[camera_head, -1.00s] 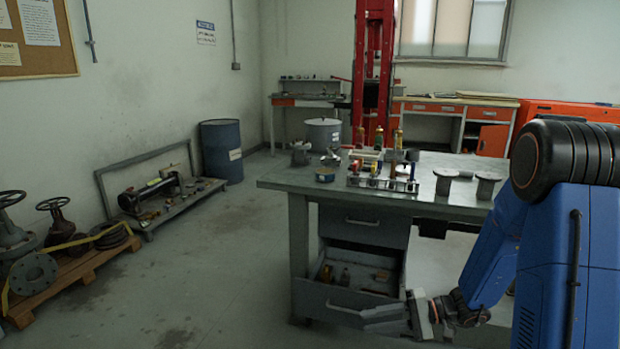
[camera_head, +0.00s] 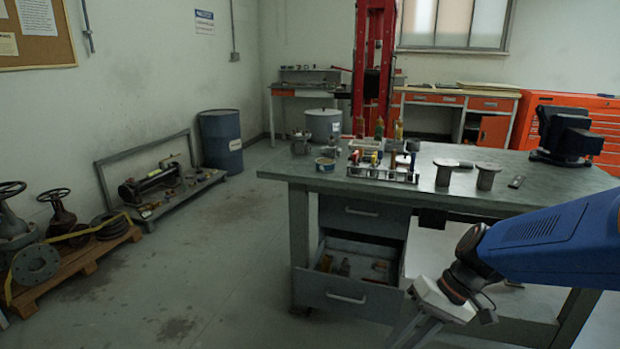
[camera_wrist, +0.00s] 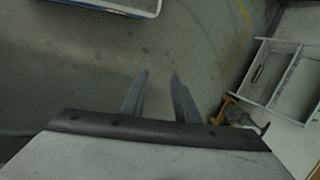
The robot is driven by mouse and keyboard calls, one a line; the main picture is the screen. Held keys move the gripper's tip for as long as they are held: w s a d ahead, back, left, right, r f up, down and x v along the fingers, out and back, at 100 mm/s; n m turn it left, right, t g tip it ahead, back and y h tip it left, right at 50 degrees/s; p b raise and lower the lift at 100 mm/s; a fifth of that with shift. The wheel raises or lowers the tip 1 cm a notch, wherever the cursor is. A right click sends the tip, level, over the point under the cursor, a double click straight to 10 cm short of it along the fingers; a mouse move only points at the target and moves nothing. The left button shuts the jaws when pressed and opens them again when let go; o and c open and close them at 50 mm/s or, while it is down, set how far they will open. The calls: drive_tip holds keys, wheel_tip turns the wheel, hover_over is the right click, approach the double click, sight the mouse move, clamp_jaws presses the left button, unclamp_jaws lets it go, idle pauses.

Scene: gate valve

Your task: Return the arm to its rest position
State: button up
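My blue arm (camera_head: 560,245) reaches in from the right edge in the head view, in front of the workbench's right side. My gripper (camera_head: 412,338) points down and left near the bottom edge, with its tips partly cut off. In the wrist view my gripper (camera_wrist: 159,75) has its two dark fingers apart, with only floor seen between them. It holds nothing. In the head view it appears in front of and to the right of the open lower drawer (camera_head: 347,298), with no clear contact.
The grey workbench (camera_head: 480,204) bears small parts, two spool-shaped pieces and a black vise (camera_head: 567,137). Its upper drawer (camera_head: 362,214) is shut. A pallet (camera_head: 85,262) with valves stands at the left. The floor (camera_head: 215,270) between is clear.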

drive_tip(key=s+d+r+t+h, duration=0.5)
drive_tip(key=s+d+r+h, duration=0.1)
drive_tip(key=d, duration=0.3)
drive_tip(key=shift+s+d+r+t+h, duration=0.3)
drive_tip(key=shift+s+r+t, duration=0.1)
drive_tip(key=shift+s+r, duration=0.5)
drive_tip(key=shift+w, duration=0.1)
idle(0.4)
